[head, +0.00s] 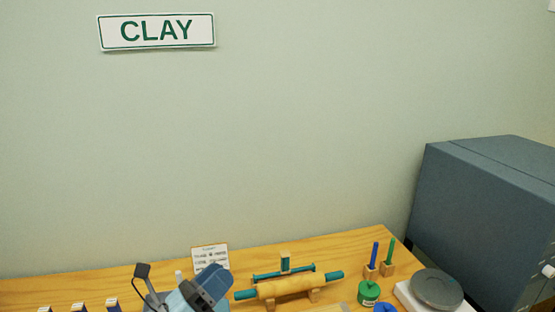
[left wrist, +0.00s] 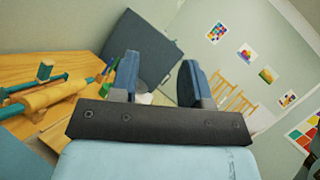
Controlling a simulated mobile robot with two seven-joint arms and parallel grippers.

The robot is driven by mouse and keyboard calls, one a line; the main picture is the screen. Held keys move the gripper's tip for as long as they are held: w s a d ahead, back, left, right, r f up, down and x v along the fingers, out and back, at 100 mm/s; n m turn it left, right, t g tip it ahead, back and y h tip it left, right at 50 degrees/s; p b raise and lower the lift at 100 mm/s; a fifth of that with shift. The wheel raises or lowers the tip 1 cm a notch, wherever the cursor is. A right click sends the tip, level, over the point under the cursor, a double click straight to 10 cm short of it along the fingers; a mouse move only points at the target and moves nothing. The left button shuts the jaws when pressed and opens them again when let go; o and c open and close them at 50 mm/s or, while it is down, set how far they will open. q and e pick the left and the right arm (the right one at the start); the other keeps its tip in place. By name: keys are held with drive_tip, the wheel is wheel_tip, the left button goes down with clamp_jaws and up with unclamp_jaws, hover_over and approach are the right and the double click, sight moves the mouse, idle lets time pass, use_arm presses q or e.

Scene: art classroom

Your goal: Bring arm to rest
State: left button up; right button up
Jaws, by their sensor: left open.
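My left gripper (left wrist: 160,78) is open in the left wrist view, with its two blue-grey fingers apart and nothing held between them. In the head view my left gripper (head: 205,285) shows at the bottom edge, in front of the wooden table (head: 345,258). It is left of the rolling pin (head: 285,287) and apart from it in the picture. Most of the left arm is below the frame. My right gripper is in neither view.
A green jar (head: 368,291), upright blue and green sticks in wooden blocks and a grey round plate (head: 436,288) are at the table's right. A large grey box (head: 490,210) stands beyond. A small card (head: 210,257) stands behind the gripper.

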use_arm(q)
drive_tip(key=s+a+f+n+y, duration=0.3)
drive_tip(key=a+f+n+y, duration=0.35)
drive_tip(key=n, duration=0.65)
drive_tip(key=s+a+f+n+y, duration=0.35)
drive_tip(key=a+n+y, duration=0.35)
drive_tip(key=n+y, duration=0.5)
drive_tip(key=s+a+f+n+g+h, duration=0.1)
drive_tip(key=s+f+n+g, duration=0.5)
drive_tip(key=s, duration=0.4)
drive_tip(key=s+a+f+n+g+h, duration=0.1)
drive_tip(key=s+f+n+g+h, duration=0.1)
drive_tip(key=s+f+n+g, duration=0.6)
drive_tip(key=w+d+f+m+t+h+p, duration=0.2)
drive_tip(key=w+d+f+m+t+p, duration=0.1)
drive_tip(key=t, duration=0.6)
drive_tip(key=shift+w+d+f+p, duration=0.75)
drive_tip(key=shift+d+f+p, duration=0.35)
drive_tip(key=shift+d+p, duration=0.65)
